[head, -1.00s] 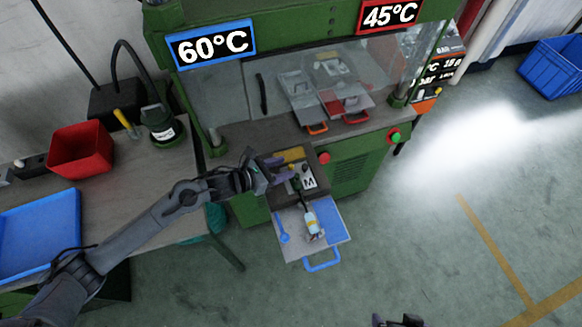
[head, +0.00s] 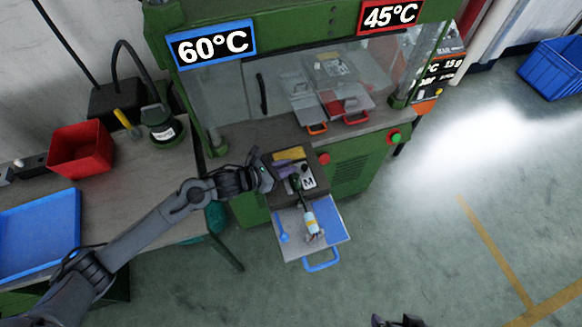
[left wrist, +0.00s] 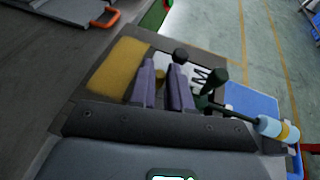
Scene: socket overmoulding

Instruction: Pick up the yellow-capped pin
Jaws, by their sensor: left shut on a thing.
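My left gripper (head: 288,171) is over the dark tray beside the yellow block, its purple fingers close together. In the left wrist view, the fingers (left wrist: 163,92) point down at the tray with a small yellow patch, the yellow-capped pin (left wrist: 160,75), between them. The fingers hide most of the pin, and I cannot tell whether it is clear of the tray. A black-knobbed part (left wrist: 180,55) stands just behind the right-hand finger. Part of my right gripper (head: 398,320) shows at the bottom edge of the head view; its fingers are unclear.
A yellow block (head: 289,154) lies at the tray's back. The green press (head: 350,172) stands behind. A red bin (head: 80,149) is on the left bench.

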